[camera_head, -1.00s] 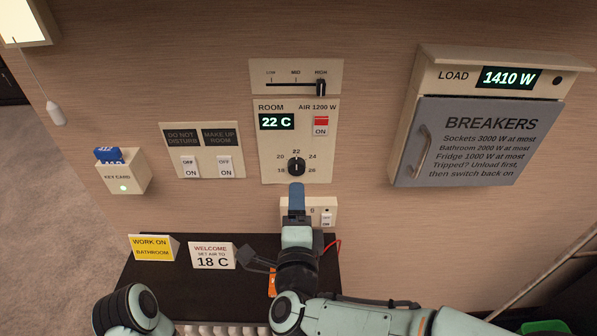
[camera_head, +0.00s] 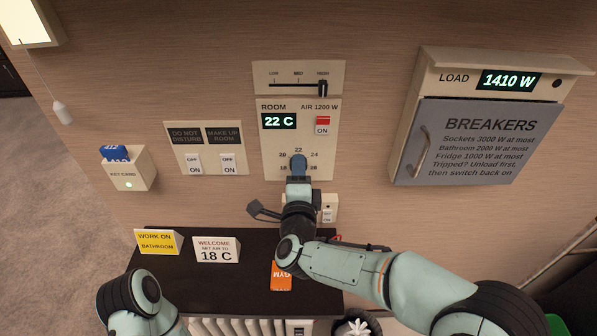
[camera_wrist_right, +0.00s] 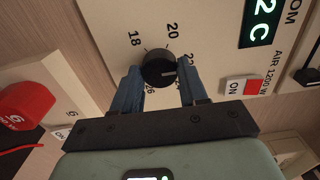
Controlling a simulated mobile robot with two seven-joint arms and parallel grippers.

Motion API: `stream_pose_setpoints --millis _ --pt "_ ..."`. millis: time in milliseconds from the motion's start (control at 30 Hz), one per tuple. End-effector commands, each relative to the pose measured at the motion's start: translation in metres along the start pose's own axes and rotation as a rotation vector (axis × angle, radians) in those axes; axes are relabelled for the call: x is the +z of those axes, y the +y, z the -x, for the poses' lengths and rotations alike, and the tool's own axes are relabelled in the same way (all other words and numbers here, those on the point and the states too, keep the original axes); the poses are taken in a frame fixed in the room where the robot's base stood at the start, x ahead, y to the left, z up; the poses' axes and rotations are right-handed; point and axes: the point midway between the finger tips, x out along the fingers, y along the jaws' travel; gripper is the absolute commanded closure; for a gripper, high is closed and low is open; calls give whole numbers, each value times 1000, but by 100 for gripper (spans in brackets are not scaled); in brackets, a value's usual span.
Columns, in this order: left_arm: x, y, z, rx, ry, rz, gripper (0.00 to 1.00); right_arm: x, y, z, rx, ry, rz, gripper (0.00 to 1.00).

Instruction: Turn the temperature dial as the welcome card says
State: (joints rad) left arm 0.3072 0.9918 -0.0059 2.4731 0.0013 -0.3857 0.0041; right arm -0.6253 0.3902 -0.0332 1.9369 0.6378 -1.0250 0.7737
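The black round temperature dial (camera_wrist_right: 157,66) shows in the right wrist view, with a white pointer line facing the right finger. My right gripper (camera_head: 298,163) is at the dial and hides it in the head view. In the right wrist view its two blue fingers stand open on either side of the dial, very close to it; firm contact cannot be made out. The room display (camera_head: 279,121) reads 22 C. The welcome card (camera_head: 216,250) on the dark shelf says set air to 18 C. My left gripper is out of view.
A slider panel (camera_head: 299,79) is above the dial, and a red-topped ON switch (camera_head: 322,125) is beside the display. The breaker box (camera_head: 470,140) juts out at right. A yellow card (camera_head: 158,242) and an orange tag (camera_head: 281,276) are on the shelf (camera_head: 200,283).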

Motion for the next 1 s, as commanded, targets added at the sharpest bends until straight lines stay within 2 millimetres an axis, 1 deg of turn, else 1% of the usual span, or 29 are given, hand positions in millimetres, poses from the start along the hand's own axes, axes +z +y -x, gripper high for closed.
stream_pose_setpoints --millis 33,67,267,467,667,1000 --pt "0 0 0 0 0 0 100 0 0 0 0 0 0 84" --pt "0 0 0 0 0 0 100 0 0 0 0 0 0 88" --pt "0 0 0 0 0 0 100 0 0 0 0 0 6 87" --pt "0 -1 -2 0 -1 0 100 0 0 0 -1 1 62 87" --pt "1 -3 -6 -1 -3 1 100 0 0 0 -3 1 191 87" --pt "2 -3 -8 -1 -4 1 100 0 -1 0 -3 1 506 87"
